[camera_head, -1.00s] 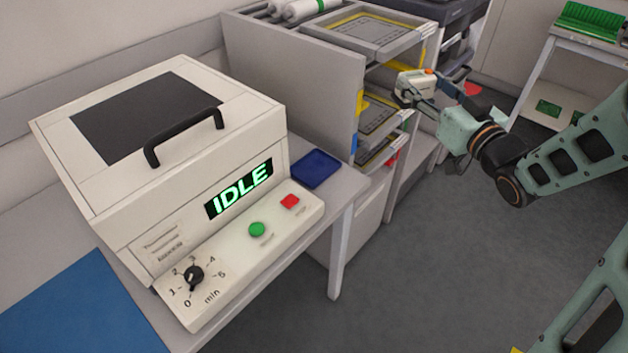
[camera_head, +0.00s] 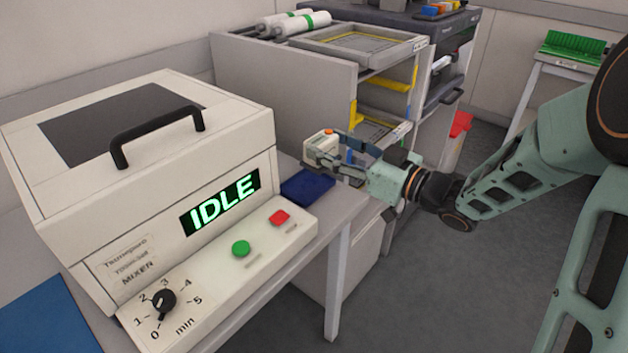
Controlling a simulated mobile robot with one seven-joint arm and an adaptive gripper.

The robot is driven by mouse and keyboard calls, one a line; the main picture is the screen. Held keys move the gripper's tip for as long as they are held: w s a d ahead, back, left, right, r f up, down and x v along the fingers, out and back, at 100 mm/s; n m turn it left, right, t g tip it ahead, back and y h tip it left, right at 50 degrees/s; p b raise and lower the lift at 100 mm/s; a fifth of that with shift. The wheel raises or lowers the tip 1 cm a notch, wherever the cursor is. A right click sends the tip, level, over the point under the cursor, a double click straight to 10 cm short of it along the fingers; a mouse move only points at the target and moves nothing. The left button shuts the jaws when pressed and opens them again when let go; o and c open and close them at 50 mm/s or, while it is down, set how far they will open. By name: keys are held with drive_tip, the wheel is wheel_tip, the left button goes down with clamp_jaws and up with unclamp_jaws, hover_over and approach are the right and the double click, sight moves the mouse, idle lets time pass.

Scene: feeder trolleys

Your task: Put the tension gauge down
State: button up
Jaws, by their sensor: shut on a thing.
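The tension gauge (camera_head: 320,146) is a small whitish box with an orange button on top. My gripper (camera_head: 332,165) is shut on it and points left. It holds the gauge over or near the back right part of the blue tray (camera_head: 303,188), which lies on the grey bench right of the mixer. The gauge appears to be above the tray's level. The gripper hides part of the gauge's lower side, and I cannot tell the exact height.
The white mixer (camera_head: 150,175) showing IDLE stands at left on the bench (camera_head: 335,212). A blue mat (camera_head: 45,318) lies at the front left. A grey rack (camera_head: 285,85) with trays and rolls stands behind the gauge. Open floor (camera_head: 440,300) is at right.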

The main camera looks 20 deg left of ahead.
drive_tip(key=a+f, duration=0.1)
drive_tip(key=f, duration=0.1)
drive_tip(key=w+a+f+b, duration=0.1)
drive_tip(key=a+f, duration=0.1)
drive_tip(key=shift+a+f, duration=0.2)
drive_tip(key=shift+f, duration=0.1)
drive_tip(key=shift+a+f+b, duration=0.15)
drive_tip(key=shift+f+b, duration=0.25)
drive_tip(key=shift+f, duration=0.5)
drive_tip(key=shift+a+f+b, duration=0.1)
drive_tip(key=shift+f+b, duration=0.3)
drive_tip(key=shift+f, duration=0.5)
drive_tip(key=shift+f, duration=0.2)
drive_tip(key=o, duration=1.7)
drive_tip(key=shift+r, duration=0.3)
drive_tip(key=p+v, duration=0.2)
drive_tip(key=v, duration=1)
drive_tip(key=shift+f, duration=0.2)
